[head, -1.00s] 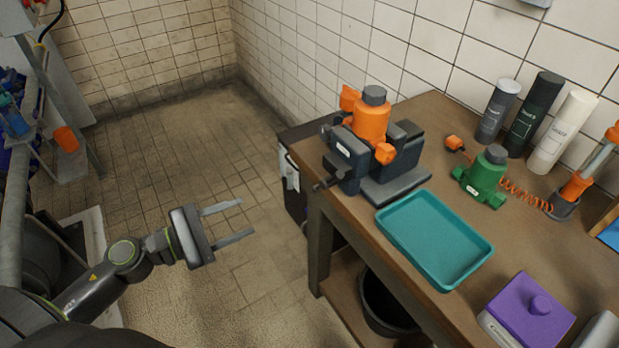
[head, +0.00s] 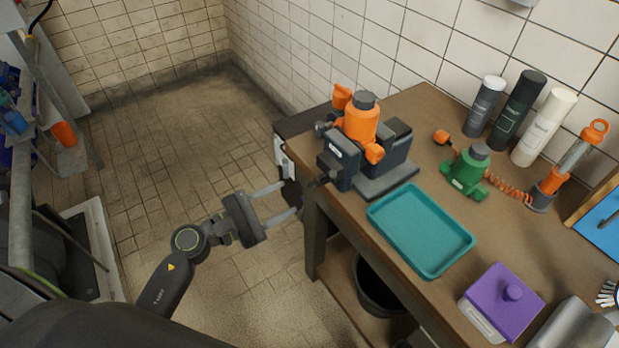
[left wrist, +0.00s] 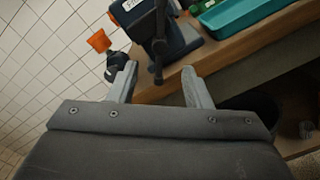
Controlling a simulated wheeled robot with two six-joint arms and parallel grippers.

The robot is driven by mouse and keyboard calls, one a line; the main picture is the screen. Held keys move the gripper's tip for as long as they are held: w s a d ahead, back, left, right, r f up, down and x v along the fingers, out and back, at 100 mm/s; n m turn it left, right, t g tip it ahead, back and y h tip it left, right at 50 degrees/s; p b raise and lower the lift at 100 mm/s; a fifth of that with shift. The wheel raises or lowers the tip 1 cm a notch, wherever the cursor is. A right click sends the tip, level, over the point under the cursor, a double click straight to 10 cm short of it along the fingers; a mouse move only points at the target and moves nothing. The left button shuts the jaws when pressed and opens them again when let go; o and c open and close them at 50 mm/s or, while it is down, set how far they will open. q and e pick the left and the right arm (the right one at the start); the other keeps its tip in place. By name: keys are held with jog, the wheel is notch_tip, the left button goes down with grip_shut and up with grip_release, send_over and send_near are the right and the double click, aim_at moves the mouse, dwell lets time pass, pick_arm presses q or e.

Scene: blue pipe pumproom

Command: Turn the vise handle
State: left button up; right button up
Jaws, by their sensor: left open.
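The dark grey vise (head: 386,178) stands at the left end of the workbench, with an orange pump body (head: 360,127) in its jaws. Its dark handle (head: 320,181) sticks out at the front left, over the bench edge. My left gripper (head: 291,199) is open and empty, just left of the handle and apart from it. In the left wrist view, the handle (left wrist: 158,48) is a dark upright bar beyond and between the spread fingertips (left wrist: 158,78), with the vise (left wrist: 180,40) behind it. My right gripper is not in view.
A teal tray (head: 421,231) lies right of the vise, near the front edge. A green pump (head: 466,174), a purple-lidded box (head: 503,303) and several bottles (head: 515,108) stand further right. A black bin (head: 380,293) is under the bench (head: 345,232). The floor left of it is open.

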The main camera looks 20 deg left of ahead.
aim_at(316, 183)
pick_arm(q)
jog(key=p+x, duration=0.2)
jog(key=x, duration=0.4)
jog(key=shift+w+d+r, duration=0.1)
jog(key=shift+w+d, duration=0.05)
jog(key=shift+x, duration=0.8)
grip_shut()
